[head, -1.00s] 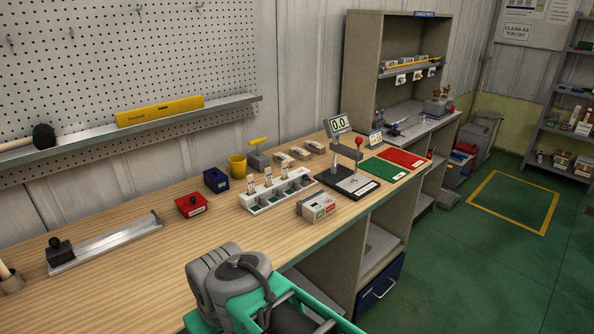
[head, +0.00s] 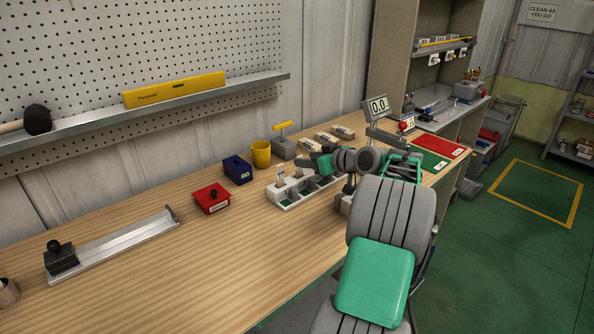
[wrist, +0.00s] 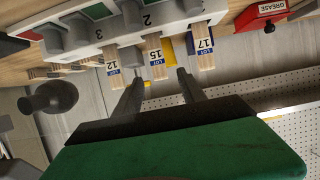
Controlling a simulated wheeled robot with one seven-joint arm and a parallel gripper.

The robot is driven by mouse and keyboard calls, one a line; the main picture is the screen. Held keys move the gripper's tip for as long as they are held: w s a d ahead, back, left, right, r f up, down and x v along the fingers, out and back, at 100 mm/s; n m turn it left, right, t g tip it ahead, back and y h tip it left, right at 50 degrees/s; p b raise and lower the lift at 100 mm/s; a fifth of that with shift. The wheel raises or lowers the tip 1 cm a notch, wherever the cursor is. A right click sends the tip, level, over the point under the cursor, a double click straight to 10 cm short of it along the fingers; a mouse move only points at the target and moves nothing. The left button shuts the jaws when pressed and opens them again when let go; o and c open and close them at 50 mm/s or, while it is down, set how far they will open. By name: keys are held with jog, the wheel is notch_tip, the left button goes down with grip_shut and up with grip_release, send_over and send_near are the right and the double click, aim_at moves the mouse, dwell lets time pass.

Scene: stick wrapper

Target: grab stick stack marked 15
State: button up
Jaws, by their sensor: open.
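The stick stack marked 15 (wrist: 155,55) is a pale wooden bundle with a white and blue lot label, in the middle of three stacks in the white rack (wrist: 120,45). The stack marked 12 (wrist: 113,69) stands to its left and the stack marked 17 (wrist: 203,55) to its right in the wrist view. My gripper (wrist: 159,77) is open and empty, its two fingers pointing toward the stack marked 15, which appears between their tips. I cannot tell how far apart they are in depth. In the head view my arm hides part of the rack (head: 287,205).
A red grease box (head: 212,199), a dark blue box (head: 237,170) and a yellow cup (head: 261,154) stand left of the rack. A scale display (head: 376,107) rises behind my arm.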

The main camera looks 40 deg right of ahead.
aim_at(299, 171)
jog(key=p+x, duration=0.1)
jog(key=x, duration=0.4)
jog(key=shift+f, duration=0.1)
grip_shut()
dwell(0.3)
